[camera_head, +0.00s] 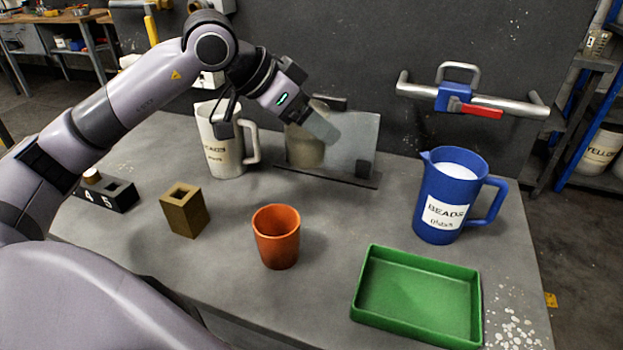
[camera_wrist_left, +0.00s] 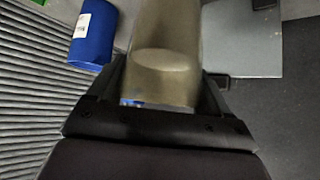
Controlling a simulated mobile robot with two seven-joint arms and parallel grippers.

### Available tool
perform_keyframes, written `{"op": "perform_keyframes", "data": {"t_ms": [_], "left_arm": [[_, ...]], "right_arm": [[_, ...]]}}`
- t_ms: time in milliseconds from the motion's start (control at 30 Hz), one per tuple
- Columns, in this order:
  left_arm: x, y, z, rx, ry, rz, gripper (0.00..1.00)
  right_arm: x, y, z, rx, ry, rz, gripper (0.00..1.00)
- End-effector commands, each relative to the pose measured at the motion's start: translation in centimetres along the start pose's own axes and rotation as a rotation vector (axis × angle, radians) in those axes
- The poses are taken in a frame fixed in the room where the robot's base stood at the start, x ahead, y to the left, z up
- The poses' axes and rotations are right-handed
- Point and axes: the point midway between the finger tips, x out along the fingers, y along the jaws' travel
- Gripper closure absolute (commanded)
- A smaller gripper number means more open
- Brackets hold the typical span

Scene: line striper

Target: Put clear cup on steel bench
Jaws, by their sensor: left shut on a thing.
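The clear cup (camera_head: 304,148) looks tan and see-through in the head view, toward the back of the steel bench (camera_head: 335,225). It overlaps a clear upright panel there and seems to show through it. My left gripper (camera_head: 318,122) comes in from the upper left and is shut on the cup. In the left wrist view, the cup (camera_wrist_left: 163,60) fills the space between the fingers of the gripper (camera_wrist_left: 163,88). I cannot tell whether the cup's base touches the bench. My right gripper is not in view.
The clear panel (camera_head: 352,140) stands at the back. A white jug (camera_head: 225,150) is left of it, a blue jug (camera_head: 437,200) right. An orange cup (camera_head: 277,240), brown block (camera_head: 184,212), black numbered block (camera_head: 118,196) and green tray (camera_head: 415,300) stand nearer. The bench is bare between cup and panel.

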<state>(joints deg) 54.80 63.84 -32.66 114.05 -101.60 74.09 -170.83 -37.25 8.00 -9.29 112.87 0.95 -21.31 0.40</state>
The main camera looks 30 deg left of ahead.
Motion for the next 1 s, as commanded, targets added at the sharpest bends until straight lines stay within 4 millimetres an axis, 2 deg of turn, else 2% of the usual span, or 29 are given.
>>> {"op": "perform_keyframes", "data": {"t_ms": [100,300,533,733,1000], "left_arm": [[2.1,0.0,2.3,0.0,-0.004,0.001,0.69],[4.6,0.0,4.6,0.0,0.001,-0.001,0.69],[5.7,0.0,5.7,0.0,0.001,-0.001,0.69],[7.7,0.0,7.6,-0.001,0.0,0.0,0.69],[7.9,0.0,7.8,0.001,0.004,-0.001,0.69]], "right_arm": [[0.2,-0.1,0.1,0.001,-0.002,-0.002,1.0],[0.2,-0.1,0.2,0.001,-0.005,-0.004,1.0],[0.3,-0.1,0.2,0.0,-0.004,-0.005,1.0],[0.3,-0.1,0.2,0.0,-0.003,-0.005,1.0],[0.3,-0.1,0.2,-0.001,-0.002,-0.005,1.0]]}}
